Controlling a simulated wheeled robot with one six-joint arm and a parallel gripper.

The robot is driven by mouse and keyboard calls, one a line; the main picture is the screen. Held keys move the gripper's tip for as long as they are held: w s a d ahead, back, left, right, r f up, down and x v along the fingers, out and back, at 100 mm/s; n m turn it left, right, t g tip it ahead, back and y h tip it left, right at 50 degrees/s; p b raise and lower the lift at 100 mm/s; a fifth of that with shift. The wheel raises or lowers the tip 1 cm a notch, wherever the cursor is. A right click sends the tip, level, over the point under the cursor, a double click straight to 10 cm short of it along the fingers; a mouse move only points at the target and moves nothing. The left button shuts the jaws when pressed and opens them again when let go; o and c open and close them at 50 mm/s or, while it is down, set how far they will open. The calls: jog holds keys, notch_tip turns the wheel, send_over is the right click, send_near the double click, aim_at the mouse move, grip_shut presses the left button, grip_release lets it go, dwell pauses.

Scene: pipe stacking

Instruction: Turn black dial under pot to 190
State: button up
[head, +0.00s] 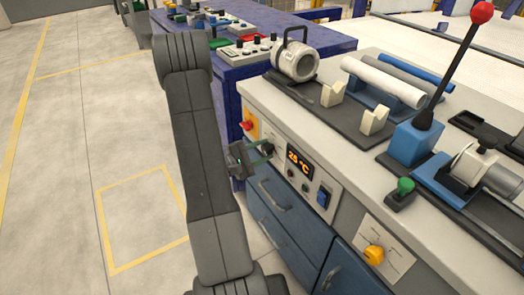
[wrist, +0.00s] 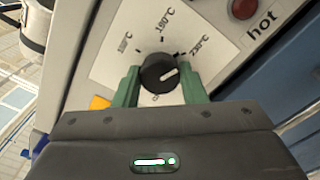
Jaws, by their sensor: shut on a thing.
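The black dial (wrist: 154,76) sits on a white scale plate (wrist: 107,66) in the wrist view. The label at the top of the plate appears to read 190°C, with one label to its left and 230°C to its right. The dial's white mark points right and slightly up, below the 230°C label and away from the top label. My gripper (wrist: 160,82) is shut on the dial, one green finger on each side. In the head view my gripper (head: 252,156) is at the panel front, by the dial (head: 267,149). The grey pot (head: 295,63) stands on the counter above.
An orange display (head: 299,162) right of the dial reads 25 °C. A red button (head: 247,125) on a yellow plate is to the left. A blue switch (head: 323,197) and yellow knob (head: 374,255) are further right. Blue drawers (head: 285,225) lie below. The floor at left is clear.

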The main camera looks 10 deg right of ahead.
jog(key=n+p, duration=0.1)
jog(key=n, duration=0.4)
jog(key=shift+n+p, duration=1.2)
jog(key=shift+n, duration=1.2)
jog(key=o, duration=1)
jog(key=p+v, duration=0.1)
jog(key=v, duration=1.3)
jog(key=shift+d, duration=0.1)
jog(key=shift+d, duration=0.15)
jog(key=shift+b+x, duration=0.45)
jog(key=shift+x, duration=6.3)
